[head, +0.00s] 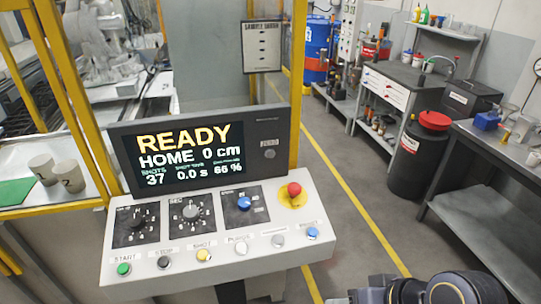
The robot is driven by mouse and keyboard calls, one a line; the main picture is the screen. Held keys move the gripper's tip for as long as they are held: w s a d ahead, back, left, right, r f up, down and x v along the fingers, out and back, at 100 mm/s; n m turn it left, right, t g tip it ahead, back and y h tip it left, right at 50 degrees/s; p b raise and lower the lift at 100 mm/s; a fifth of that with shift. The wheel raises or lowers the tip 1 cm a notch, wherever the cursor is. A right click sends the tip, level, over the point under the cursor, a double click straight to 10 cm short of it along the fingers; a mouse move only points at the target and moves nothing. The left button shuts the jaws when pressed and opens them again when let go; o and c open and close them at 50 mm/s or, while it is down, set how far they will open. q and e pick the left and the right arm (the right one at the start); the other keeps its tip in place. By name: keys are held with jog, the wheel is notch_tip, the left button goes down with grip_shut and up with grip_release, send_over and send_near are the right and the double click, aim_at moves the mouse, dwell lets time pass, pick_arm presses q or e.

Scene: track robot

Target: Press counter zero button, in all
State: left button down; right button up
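The control console (215,278) stands in the middle with a dark display panel. Its screen (187,155) reads READY, HOME 0 cm, SHOTS 37, 0.0 s and 66 %. Right of the screen is a small round grey button (269,154) under a small label that seems to read ZERO. Nothing covers or touches this button. Part of my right arm (455,289) shows at the bottom right, well away from the console. Dark parts at its left end (380,292) are cut off by the frame edge, and no fingertips can be made out. My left gripper is not in view.
The console's lower panel has a button row from green (124,269) to blue (312,233), several knobs and a red emergency button (293,189). Yellow frame posts (297,60) stand behind. Paper cups (71,178) are at left. Right of the console the floor (345,225) is clear.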

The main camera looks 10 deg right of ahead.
grip_shut()
dwell(1.5)
